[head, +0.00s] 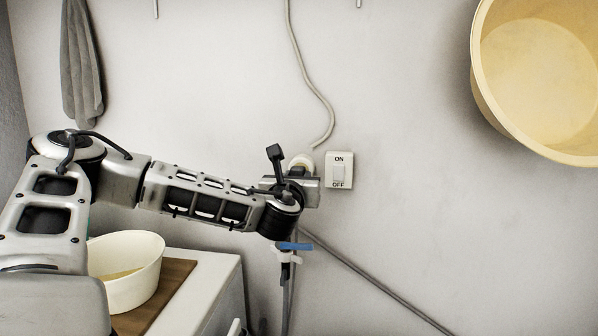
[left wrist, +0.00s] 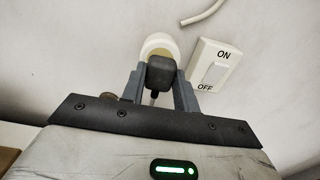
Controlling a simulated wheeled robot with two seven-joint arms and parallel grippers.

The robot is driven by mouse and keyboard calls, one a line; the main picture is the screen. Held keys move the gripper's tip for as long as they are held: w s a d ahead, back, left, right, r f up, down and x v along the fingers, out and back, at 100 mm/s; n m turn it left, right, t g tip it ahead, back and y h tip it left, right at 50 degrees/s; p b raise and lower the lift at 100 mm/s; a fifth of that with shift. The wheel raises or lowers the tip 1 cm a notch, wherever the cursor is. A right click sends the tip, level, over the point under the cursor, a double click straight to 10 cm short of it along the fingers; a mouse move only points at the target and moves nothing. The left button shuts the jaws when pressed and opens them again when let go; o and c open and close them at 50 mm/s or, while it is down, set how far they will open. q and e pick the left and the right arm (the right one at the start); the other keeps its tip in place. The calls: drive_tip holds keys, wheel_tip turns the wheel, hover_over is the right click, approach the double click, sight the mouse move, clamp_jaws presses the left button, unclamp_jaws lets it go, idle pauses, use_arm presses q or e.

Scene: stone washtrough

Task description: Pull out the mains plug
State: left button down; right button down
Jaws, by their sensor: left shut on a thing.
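My left gripper (head: 305,184) is at the wall, just left of the ON/OFF switch. In the left wrist view its two grey fingers (left wrist: 159,77) are shut on the dark mains plug (left wrist: 161,71). Behind the plug is a round cream socket (left wrist: 158,43), whose top also shows in the head view (head: 300,160). The plug lies in front of the socket; I cannot tell whether there is a gap between them. In the head view my gripper hides the plug. My right gripper is not in view.
The switch (head: 339,171) is close beside the gripper. A grey cable (head: 313,86) runs down the wall above. A blue-handled tap (head: 294,246) is below. A cream bowl (head: 127,268) stands at lower left, a large yellow basin (head: 500,100) at upper right, and a grey cloth (head: 80,65) hangs at left.

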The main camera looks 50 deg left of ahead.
use_arm(q)
drive_tip(key=shift+p+v, duration=0.7)
drive_tip(key=shift+v, duration=1.05)
